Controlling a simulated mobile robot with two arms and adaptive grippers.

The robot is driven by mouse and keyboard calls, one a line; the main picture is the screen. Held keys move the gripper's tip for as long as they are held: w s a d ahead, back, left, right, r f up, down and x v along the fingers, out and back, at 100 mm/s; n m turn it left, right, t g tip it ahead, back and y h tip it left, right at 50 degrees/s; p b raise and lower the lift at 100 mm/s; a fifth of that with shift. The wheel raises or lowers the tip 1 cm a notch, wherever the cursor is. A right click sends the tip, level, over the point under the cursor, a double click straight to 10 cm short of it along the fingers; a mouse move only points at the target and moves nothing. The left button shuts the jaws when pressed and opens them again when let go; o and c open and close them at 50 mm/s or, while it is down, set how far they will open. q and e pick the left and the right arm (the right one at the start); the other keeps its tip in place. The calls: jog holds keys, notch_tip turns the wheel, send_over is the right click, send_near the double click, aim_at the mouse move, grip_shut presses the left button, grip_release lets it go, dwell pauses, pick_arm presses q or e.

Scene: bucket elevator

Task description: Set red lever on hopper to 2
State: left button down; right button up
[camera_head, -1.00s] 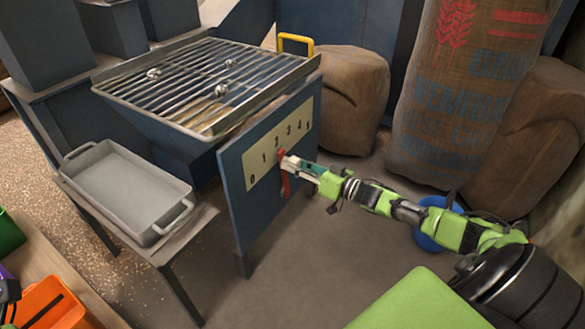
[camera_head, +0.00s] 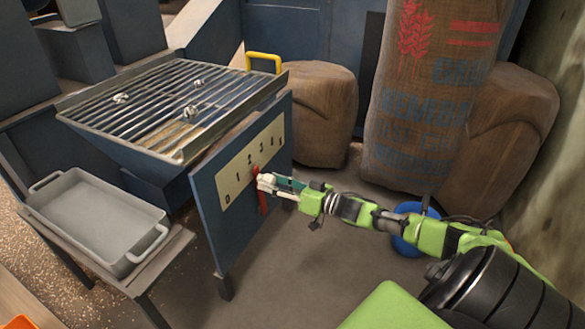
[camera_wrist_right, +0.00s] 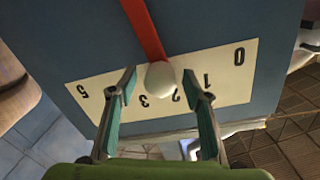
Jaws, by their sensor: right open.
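The hopper (camera_head: 172,150) has a blue side panel (camera_head: 213,212) with a pale number scale (camera_head: 226,185) from 0 to 5. The red lever (camera_head: 263,203) is on this panel and shows in the wrist view as a red bar (camera_wrist_right: 142,28) ending in a whitish knob (camera_wrist_right: 160,77). The knob is over the scale by 2 and 3, partly covering the digits. My right gripper (camera_head: 262,183) is at the lever. Its two fingers (camera_wrist_right: 160,82) are open on either side of the knob, with visible gaps. My left gripper is out of view.
A grey tray (camera_head: 95,220) is on a stand at left. Sacks (camera_head: 425,100) stand behind my right arm, and a blue round object (camera_head: 405,243) is beneath it.

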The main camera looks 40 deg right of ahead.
jog(key=v, duration=1)
jog(key=shift+s+d, duration=0.2)
jog(key=shift+s, duration=0.1)
jog(key=shift+r, duration=0.1)
